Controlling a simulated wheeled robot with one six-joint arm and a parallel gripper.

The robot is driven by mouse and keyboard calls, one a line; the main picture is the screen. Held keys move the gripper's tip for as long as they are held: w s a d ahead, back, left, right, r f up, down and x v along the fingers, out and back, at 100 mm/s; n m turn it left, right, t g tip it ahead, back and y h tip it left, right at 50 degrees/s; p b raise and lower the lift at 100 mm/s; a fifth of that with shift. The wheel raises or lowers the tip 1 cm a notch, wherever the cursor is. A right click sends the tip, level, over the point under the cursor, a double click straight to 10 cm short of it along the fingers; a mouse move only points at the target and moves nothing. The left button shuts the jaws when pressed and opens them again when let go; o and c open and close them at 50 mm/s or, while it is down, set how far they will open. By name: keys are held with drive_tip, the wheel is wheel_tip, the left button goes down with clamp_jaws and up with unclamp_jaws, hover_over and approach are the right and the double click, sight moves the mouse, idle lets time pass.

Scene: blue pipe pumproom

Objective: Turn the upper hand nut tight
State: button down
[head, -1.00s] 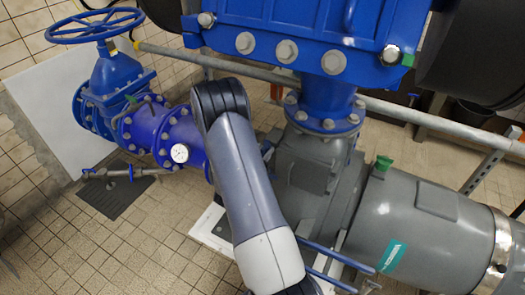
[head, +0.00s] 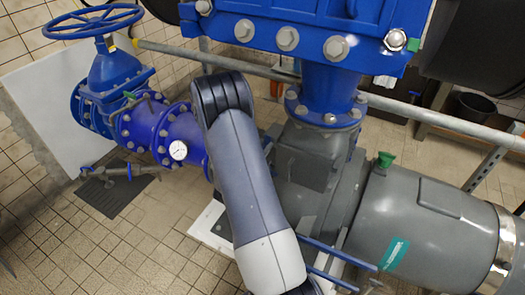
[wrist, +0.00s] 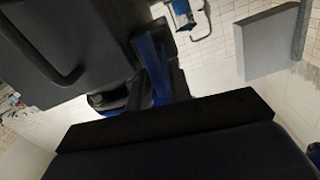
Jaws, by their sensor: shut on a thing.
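My gripper (wrist: 160,85) shows in the wrist view as dark jaws beyond the wide dark body of my wrist. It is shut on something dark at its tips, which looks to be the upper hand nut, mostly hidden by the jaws. A narrow blue part (wrist: 153,62) shows upright by the jaws. A black rounded piece (wrist: 106,100) lies just left of them; I cannot tell what it belongs to. In the head view my arm reaches down past the bottom edge, so gripper and nut are out of that picture.
A large dark block (wrist: 65,50) with a bar handle fills the upper left of the wrist view, close to my gripper. In the head view, blue pipework (head: 180,125) stands left of my arm and a grey pump (head: 420,220) right of it. Tiled floor (head: 110,240) is clear at lower left.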

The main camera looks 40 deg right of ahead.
drive_tip(key=m+b, duration=0.1)
drive_tip(key=b, duration=0.1)
drive_tip(key=m+b, duration=0.1)
drive_tip(key=b, duration=0.1)
drive_tip(key=f+m+b, duration=0.1)
drive_tip(key=b, duration=0.1)
drive_tip(key=shift+s+d+m, duration=0.1)
drive_tip(key=shift+s+m, duration=0.2)
drive_tip(key=m+b, duration=0.3)
drive_tip(key=b, duration=0.2)
drive_tip(key=m+b, duration=0.3)
drive_tip(key=b, duration=0.1)
drive_tip(key=s+f+m+b, duration=0.1)
drive_tip(key=m+b, duration=0.2)
drive_tip(key=b, duration=0.2)
drive_tip(key=shift+d+b, duration=0.2)
drive_tip(key=shift+b, duration=0.15)
drive_tip(key=m+b, duration=0.3)
drive_tip(key=b, duration=0.1)
drive_tip(key=shift+m+b, duration=0.35)
drive_tip(key=shift+m, duration=0.05)
drive_tip(key=c, duration=1.5)
unclamp_jaws()
drive_tip(key=p+v, duration=0.2)
drive_tip(key=v, duration=0.8)
drive_tip(key=shift+s+a, duration=0.15)
drive_tip(key=shift+a, duration=0.2)
